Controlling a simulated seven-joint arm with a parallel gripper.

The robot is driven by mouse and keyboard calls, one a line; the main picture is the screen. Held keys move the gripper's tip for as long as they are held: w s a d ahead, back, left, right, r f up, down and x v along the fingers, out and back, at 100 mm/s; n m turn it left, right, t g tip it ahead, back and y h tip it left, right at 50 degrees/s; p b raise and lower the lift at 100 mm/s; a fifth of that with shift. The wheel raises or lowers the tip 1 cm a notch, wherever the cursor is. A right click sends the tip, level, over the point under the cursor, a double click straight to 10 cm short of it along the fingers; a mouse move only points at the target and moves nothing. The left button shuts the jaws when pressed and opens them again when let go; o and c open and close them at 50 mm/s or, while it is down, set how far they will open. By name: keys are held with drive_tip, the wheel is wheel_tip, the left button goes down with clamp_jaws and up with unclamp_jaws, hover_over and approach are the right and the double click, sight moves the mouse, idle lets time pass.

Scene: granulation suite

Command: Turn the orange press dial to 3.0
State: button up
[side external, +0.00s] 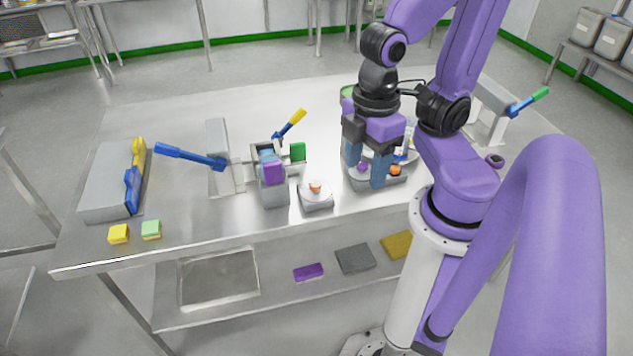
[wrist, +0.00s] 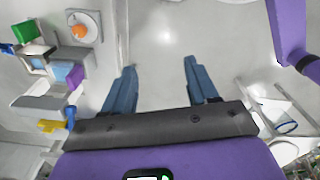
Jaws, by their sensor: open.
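One orange knob (side external: 315,186) sits on a white round face on a small grey base at the table's front. It also shows at the upper left of the wrist view (wrist: 79,31). Another orange knob (side external: 396,170) shows beside a purple knob (side external: 362,167) on a grey unit (side external: 398,181) to the right. The pictures do not tell which is the press dial, and no scale can be read. My gripper (side external: 366,174) is open, pointing down near the grey unit and partly hiding it. In the wrist view its fingers (wrist: 160,66) are apart with nothing between them.
Left of the small dial stands a grey device with a purple block (side external: 273,172), a green block (side external: 298,151) and a yellow-tipped lever (side external: 294,121). A blue-handled lever (side external: 188,156) is farther left. A green-tipped lever (side external: 530,101) stands at the right.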

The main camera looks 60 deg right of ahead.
drive_tip(key=w+d+f, duration=0.1)
drive_tip(key=w+d, duration=0.2)
drive_tip(key=w, duration=0.6)
hover_over(316, 183)
drive_tip(key=f, duration=0.2)
drive_tip(key=shift+m, duration=0.3)
wheel_tip(316, 183, down, 17)
drive_tip(key=shift+r, duration=0.1)
drive_tip(key=c, duration=1)
